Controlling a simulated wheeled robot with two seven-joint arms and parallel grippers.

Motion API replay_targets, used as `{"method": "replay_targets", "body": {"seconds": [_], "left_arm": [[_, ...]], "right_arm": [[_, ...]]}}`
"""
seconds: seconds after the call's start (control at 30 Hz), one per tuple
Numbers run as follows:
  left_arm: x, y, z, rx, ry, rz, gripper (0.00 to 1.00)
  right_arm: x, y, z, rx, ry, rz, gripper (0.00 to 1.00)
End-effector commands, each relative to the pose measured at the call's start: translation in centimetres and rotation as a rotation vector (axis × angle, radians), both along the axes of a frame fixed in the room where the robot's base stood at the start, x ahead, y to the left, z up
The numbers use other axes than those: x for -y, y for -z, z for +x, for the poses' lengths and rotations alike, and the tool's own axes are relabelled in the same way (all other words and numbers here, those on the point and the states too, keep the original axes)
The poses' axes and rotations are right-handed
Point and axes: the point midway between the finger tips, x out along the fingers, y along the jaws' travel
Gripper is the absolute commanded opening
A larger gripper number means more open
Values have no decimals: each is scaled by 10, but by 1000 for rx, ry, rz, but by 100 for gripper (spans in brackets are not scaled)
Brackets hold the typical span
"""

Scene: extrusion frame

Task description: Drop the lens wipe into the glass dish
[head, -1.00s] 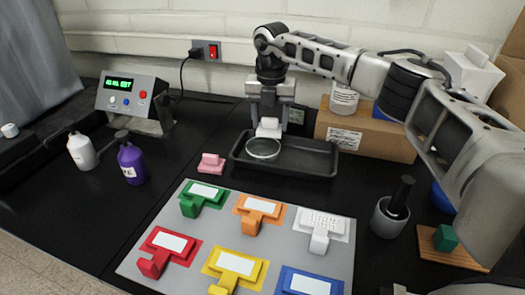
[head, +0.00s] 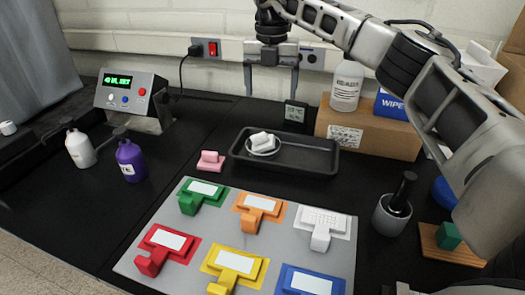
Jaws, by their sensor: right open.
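The glass dish (head: 264,153) is a small round clear dish in the left part of the black tray (head: 315,168). The lens wipe (head: 261,139) is a white, folded-looking piece that lies in the dish, over its back part. My right gripper (head: 271,88) is above and behind the dish, fingers pointing down. It is open and empty, well clear of the wipe. My left gripper is not in view.
A cardboard box (head: 372,135) with a white bottle (head: 346,87) stands behind the tray. A small dark display (head: 295,111) stands between. A pink block (head: 210,160) sits left of the tray. A grey board (head: 147,237) with coloured blocks lies in front.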

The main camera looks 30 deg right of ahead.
Motion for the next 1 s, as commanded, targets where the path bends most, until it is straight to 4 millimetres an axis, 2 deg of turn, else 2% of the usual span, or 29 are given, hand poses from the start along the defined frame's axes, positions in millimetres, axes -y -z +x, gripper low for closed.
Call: {"method": "replay_targets", "body": {"seconds": [0.03, 0.2, 0.4, 0.57, 1.0], "left_arm": [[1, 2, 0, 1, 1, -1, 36], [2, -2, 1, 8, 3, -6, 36], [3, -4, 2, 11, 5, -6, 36], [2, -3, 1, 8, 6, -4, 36], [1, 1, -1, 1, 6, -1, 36]], "right_arm": [[-1, -13, 1, 5, 0, 1, 81], [0, -50, 1, 3, 1, 1, 81], [0, -76, 0, 1, 0, 1, 81], [0, -81, 0, -1, -1, 0, 81], [0, -81, 0, -1, -1, 1, 81]]}}
